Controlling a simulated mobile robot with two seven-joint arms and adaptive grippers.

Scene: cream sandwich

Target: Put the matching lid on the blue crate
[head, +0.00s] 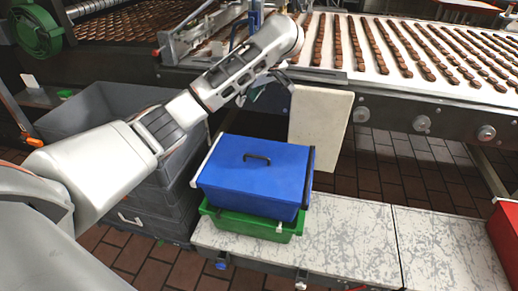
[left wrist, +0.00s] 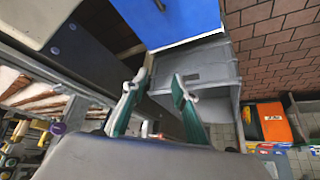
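The blue crate (head: 262,189) stands on a green crate (head: 240,221) on the pale worktop. A flat blue lid (head: 278,150) with a dark handle covers its top; whether it is fully seated I cannot tell. A blue surface (left wrist: 170,18) shows at the top of the left wrist view. My left gripper (head: 268,86) is above and behind the blue crate, apart from it, and partly hidden by my arm. In the left wrist view its green-and-white fingers (left wrist: 156,98) are spread with nothing between them. My right gripper is not in view.
Grey crates (head: 160,205) stand left of the worktop (head: 345,240), which is clear to the right of the blue crate. A red object (head: 506,238) is at the right edge. A conveyor (head: 400,55) with brown bars runs behind; a beige panel (head: 320,127) hangs before it.

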